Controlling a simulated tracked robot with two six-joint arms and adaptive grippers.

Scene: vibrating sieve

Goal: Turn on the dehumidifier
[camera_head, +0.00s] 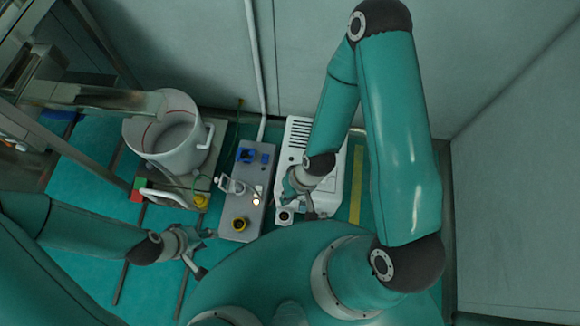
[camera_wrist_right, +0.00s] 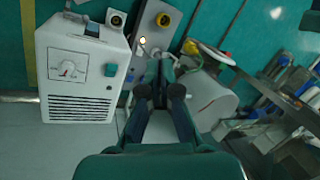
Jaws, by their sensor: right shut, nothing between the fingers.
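The dehumidifier, a white vented box (camera_head: 298,132), stands against the back wall, partly hidden by my right arm. In the right wrist view the white box (camera_wrist_right: 60,85) shows a dial with a red mark (camera_wrist_right: 67,69), a green knob (camera_wrist_right: 109,70) and a slotted grille. A round dark knob (camera_wrist_right: 117,19) sits by its far end. My right gripper (camera_head: 298,192) is over the front part of the white box in the head view. In its wrist view it (camera_wrist_right: 160,68) is shut and empty, beside the box. My left gripper (camera_head: 207,252) is open and empty, left of the grey control box.
The grey control box (camera_head: 228,215) has a blue socket, a lit white lamp and a yellow-rimmed knob (camera_head: 240,224). It stands close beside the dehumidifier. A white sieve pot (camera_head: 180,150) and metal frame are at left. Walls close off the back and right.

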